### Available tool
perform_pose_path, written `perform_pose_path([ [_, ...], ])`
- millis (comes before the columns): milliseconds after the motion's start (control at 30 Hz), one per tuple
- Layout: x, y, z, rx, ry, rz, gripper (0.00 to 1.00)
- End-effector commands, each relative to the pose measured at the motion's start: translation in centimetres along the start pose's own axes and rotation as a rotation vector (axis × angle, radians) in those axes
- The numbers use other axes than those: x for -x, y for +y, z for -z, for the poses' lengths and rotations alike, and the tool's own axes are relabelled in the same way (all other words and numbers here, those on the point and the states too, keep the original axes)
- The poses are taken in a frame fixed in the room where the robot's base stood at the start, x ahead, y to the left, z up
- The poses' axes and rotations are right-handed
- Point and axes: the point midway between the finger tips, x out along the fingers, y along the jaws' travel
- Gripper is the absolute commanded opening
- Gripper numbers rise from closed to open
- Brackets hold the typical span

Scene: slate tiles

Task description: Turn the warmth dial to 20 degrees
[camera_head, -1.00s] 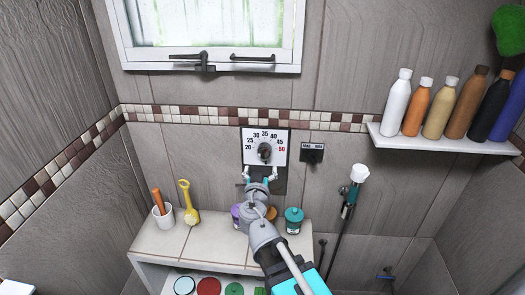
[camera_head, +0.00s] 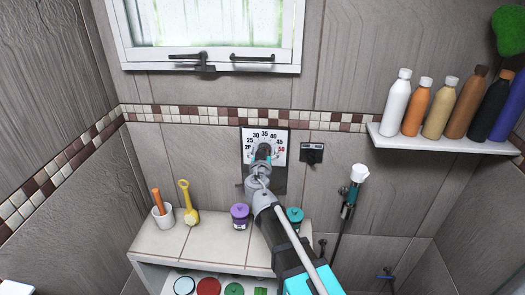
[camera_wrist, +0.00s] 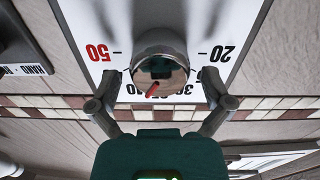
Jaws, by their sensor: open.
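The warmth dial's white scale plate (camera_head: 280,134) is on the tiled wall, with numbers from 20 at left to a red 50 at right. Its round metal knob (camera_wrist: 160,50) fills the top middle of the wrist view, where the plate appears upside down. A red mark on the knob lies toward the middle numbers; its exact reading is unclear. My gripper (camera_head: 264,158) is at the dial, covering its lower part in the head view. In the wrist view my gripper (camera_wrist: 160,86) is open, one finger on each side of the knob, with gaps visible.
A small labelled switch plate (camera_head: 312,152) is right of the dial. Below, a tiled ledge (camera_head: 172,238) holds a purple jar (camera_head: 240,215), a teal jar (camera_head: 295,217), a cup (camera_head: 163,216) and a yellow scoop (camera_head: 190,213). A hand shower (camera_head: 358,175) hangs at right.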

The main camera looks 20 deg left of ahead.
Motion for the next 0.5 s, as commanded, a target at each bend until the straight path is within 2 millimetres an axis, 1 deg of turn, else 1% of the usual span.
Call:
perform_pose_path([
  [133, 0.03, -0.01, 0.0, 0.0, 0.0, 0.0, 1.0],
  [167, 0.03, -0.02, 0.0, 0.0, 0.0, 0.0, 0.96],
  [200, 0.03, -0.02, 0.0, 0.0, 0.0, 0.0, 0.89],
  [367, 0.04, -0.03, 0.0, 0.0, 0.0, 0.001, 0.59],
  [500, 0.04, -0.03, 0.0, 0.0, 0.0, 0.0, 0.33],
])
